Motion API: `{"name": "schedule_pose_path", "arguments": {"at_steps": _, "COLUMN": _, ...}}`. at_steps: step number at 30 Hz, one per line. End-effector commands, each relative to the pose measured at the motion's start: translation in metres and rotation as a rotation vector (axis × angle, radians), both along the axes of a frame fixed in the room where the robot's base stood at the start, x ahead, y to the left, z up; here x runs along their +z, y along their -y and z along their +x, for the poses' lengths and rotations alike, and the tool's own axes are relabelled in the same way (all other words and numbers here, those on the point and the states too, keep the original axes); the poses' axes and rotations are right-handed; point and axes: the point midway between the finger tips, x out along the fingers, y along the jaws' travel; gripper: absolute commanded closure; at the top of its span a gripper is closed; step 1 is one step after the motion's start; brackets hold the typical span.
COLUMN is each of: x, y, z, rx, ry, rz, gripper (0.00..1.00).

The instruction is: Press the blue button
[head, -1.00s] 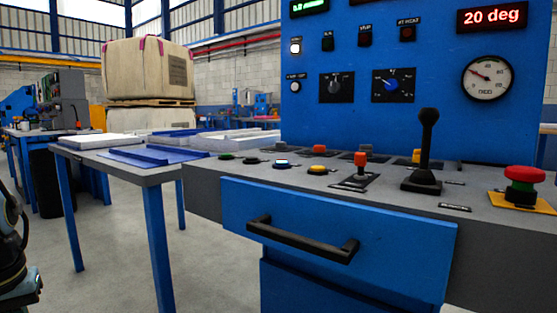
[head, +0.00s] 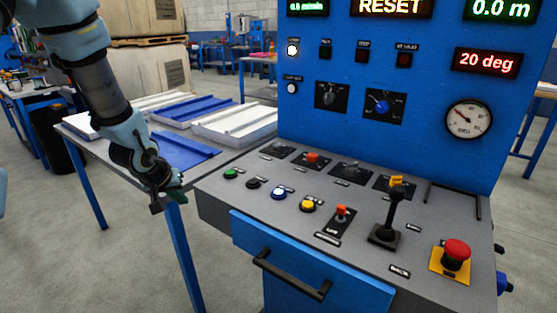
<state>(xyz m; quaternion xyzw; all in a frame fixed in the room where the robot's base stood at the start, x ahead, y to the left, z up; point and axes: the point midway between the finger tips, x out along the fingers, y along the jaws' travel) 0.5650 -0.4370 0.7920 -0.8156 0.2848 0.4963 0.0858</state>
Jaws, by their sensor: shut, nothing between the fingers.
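The blue button (head: 278,193) is on the grey sloping top of the control console (head: 252,213). It has a blue rim and a bright, pale centre. It sits in a row between a black button (head: 253,184) on its left and a yellow button (head: 308,205) on its right. My gripper (head: 168,203) is shut and empty. It is left of the console, in front of the side table's edge, well apart from the blue button. Nothing hides the button.
A green button (head: 231,174) is at the row's left end. Right of the row stand a red-tipped switch (head: 341,215), a black joystick (head: 387,222) and a red emergency button (head: 456,253). The drawer handle (head: 290,275) sticks out below. Panels lie on the side table (head: 88,142).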

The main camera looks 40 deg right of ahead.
Motion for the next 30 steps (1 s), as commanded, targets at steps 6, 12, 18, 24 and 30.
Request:
{"name": "schedule_pose_path", "arguments": {"at_steps": 6, "x": 0.06, "y": 0.078, "z": -0.03, "rx": -0.134, "ry": -0.027, "rz": -0.111, "gripper": 1.0}}
{"name": "schedule_pose_path", "arguments": {"at_steps": 12, "x": 0.099, "y": 0.142, "z": -0.075, "rx": -0.254, "ry": -0.089, "rz": -0.22, "gripper": 1.0}}
{"name": "schedule_pose_path", "arguments": {"at_steps": 18, "x": 0.125, "y": 0.185, "z": -0.121, "rx": -0.349, "ry": -0.165, "rz": -0.303, "gripper": 1.0}}
{"name": "schedule_pose_path", "arguments": {"at_steps": 24, "x": 0.133, "y": 0.203, "z": -0.145, "rx": -0.391, "ry": -0.207, "rz": -0.34, "gripper": 1.0}}
{"name": "schedule_pose_path", "arguments": {"at_steps": 30, "x": 0.131, "y": 0.205, "z": -0.148, "rx": -0.398, "ry": -0.213, "rz": -0.346, "gripper": 1.0}}
